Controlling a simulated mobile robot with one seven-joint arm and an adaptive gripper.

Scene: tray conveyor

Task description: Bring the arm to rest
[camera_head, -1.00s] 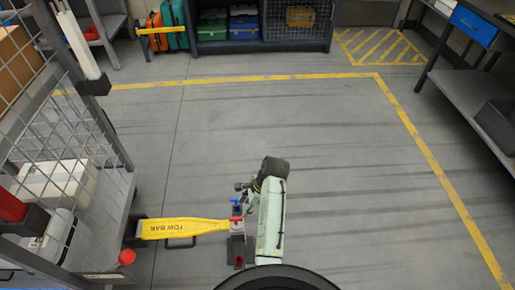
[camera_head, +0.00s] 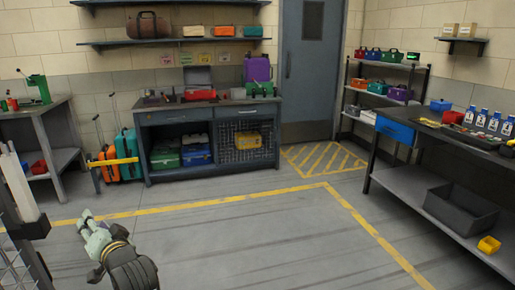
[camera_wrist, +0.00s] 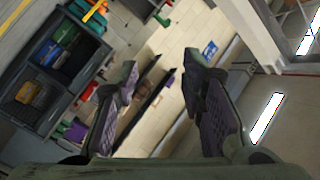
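My gripper (camera_wrist: 160,72) shows in the wrist view. Its two dark padded fingers stand wide apart with nothing between them, so it is open and empty. It is in free air, with the room beyond it appearing tilted. In the head view, part of my pale green and black arm (camera_head: 118,258) shows at the lower left, above the floor.
A wire-mesh cart (camera_head: 20,265) stands at the left edge, close to my arm. A workbench (camera_head: 160,170) with cases stands at the back, and a bench (camera_head: 420,190) with bottles at the right. The yellow-lined floor (camera_head: 250,240) between is clear.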

